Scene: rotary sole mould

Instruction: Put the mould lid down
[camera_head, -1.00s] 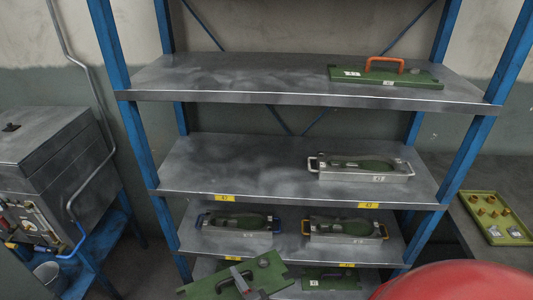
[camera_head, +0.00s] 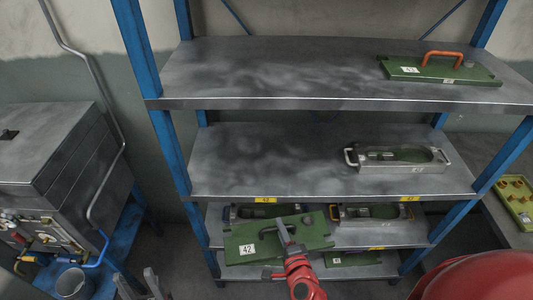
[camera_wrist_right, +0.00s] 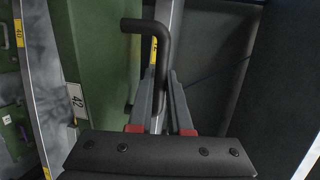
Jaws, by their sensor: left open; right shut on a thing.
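The green mould lid (camera_head: 258,240), marked 42, is in front of the rack, and in the head view it overlaps the lower shelf and its moulds. My right gripper (camera_head: 283,230) is shut on the lid's dark bent handle (camera_wrist_right: 150,27). The right wrist view shows the handle between the fingers (camera_wrist_right: 160,95) and the lid's green face (camera_wrist_right: 88,45) at left. My left gripper (camera_head: 138,281) is at the bottom left, open, partly cut off and apart from the lid. Another green lid (camera_head: 430,70) with an orange handle lies at the right of the top shelf.
The top shelf (camera_head: 270,70) is bare at left and middle. The shelf below (camera_head: 260,160) holds a silver mould (camera_head: 400,168) at right and is bare at left. A grey machine (camera_head: 60,160) and bucket (camera_head: 72,283) stand left. A yellow-green tray (camera_head: 520,205) is at far right.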

